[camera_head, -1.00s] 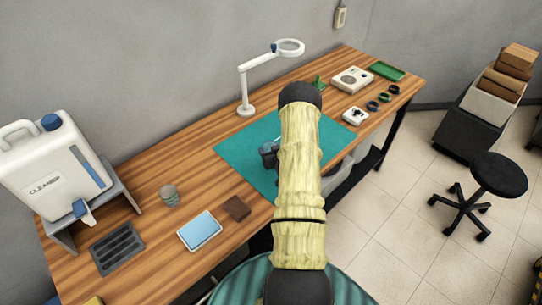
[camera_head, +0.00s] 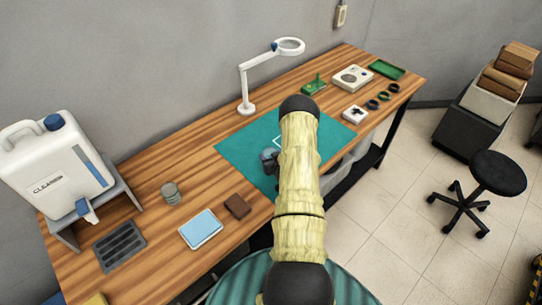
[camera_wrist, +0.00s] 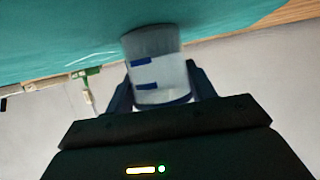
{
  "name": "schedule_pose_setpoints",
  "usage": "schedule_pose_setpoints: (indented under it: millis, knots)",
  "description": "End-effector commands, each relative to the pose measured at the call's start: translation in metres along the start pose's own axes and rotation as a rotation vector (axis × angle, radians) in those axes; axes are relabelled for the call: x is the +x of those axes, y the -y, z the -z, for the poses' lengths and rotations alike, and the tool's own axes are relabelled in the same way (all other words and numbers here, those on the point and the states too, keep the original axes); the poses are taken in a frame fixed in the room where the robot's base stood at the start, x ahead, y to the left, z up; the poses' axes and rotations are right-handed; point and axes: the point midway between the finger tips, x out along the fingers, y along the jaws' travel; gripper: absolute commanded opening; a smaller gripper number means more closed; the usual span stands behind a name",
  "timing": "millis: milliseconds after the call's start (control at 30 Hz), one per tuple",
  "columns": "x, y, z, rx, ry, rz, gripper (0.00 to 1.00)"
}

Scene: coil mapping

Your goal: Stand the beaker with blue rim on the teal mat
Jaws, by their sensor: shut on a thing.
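The clear beaker with blue rim (camera_wrist: 155,65) sits between the two fingers of my gripper (camera_wrist: 162,88) in the wrist view, with blue marks on its side. My gripper is shut on it. The beaker's far end is against or just above the teal mat (camera_wrist: 60,40); I cannot tell whether they touch. In the head view, the teal mat (camera_head: 238,150) lies on the bench, and my gripper (camera_head: 268,156) is low over its middle, partly hidden by my arm. The beaker is not clearly visible there.
A magnifier lamp (camera_head: 247,90) stands behind the mat. A green fixture (camera_head: 314,87), a white device (camera_head: 352,78) and a small white box (camera_head: 355,114) are to the right.

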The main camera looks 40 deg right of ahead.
Motion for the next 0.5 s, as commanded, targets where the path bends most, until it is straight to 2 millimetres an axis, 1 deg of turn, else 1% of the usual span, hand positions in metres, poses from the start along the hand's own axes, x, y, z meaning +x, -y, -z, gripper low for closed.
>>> schedule_pose_setpoints:
  millis: [67,100,167,200,500]
  knots:
    - [0.0013,0.0,-0.0033,0.0,0.0,0.0,0.29]
    - [0.0009,0.0,-0.0022,0.0,0.0,0.0,0.61]
    - [0.0007,0.0,-0.0019,0.0,0.0,0.0,0.73]
    - [0.0007,0.0001,-0.0019,0.0,0.0,0.0,0.77]
    - [0.0003,0.0,-0.0009,0.0,0.0,0.0,0.77]
